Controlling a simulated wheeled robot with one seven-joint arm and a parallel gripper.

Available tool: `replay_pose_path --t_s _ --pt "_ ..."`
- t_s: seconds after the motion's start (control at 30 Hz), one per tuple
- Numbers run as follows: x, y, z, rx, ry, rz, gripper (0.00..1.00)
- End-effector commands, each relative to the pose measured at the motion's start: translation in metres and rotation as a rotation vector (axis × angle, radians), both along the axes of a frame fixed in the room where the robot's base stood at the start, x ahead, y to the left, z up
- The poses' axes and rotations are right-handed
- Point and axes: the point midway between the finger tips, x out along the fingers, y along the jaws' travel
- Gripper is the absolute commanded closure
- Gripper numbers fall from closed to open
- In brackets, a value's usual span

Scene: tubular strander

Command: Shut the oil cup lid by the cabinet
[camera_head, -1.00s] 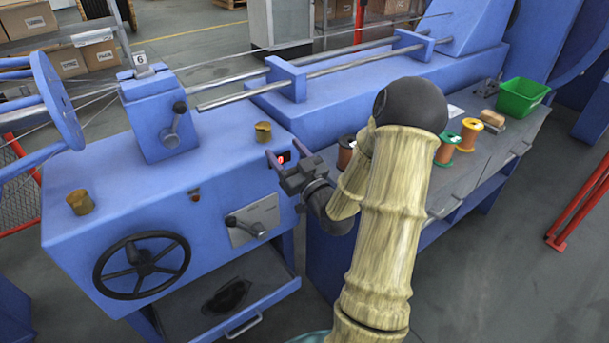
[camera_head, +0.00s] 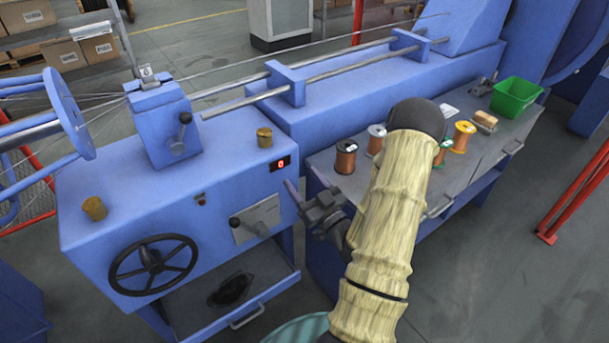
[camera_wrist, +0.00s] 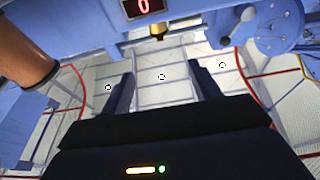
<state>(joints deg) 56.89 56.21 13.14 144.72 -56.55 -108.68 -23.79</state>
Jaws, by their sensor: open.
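Two brass oil cups stand on the blue machine housing: one near its right end (camera_head: 264,137), nearest the grey cabinet behind, and one at its front left (camera_head: 94,208). I cannot tell whether their lids are up or down. In the wrist view, where the scene appears upside down, a brass oil cup (camera_wrist: 157,32) shows beyond the fingers, beside the red display. My gripper (camera_head: 306,196) is open and empty, right of the housing's end and lower than the right cup, apart from it. Both fingers (camera_wrist: 163,88) show in the wrist view.
The grey cabinet (camera_head: 285,25) stands at the back. A bench to the right holds copper spools (camera_head: 346,156) and a green bin (camera_head: 515,97). A handwheel (camera_head: 153,264) and lever (camera_head: 248,226) stick out from the housing's front. An open drawer (camera_head: 235,295) juts out below.

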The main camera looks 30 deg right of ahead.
Motion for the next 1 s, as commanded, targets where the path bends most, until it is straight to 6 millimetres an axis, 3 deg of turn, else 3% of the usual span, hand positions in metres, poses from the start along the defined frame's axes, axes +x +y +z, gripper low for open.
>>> replay_pose_path --t_s 0.43,1.0 --pt "-0.001 0.000 0.003 0.000 0.006 -0.001 0.38" --pt "-0.027 -0.003 0.049 -0.004 0.223 -0.008 0.38"
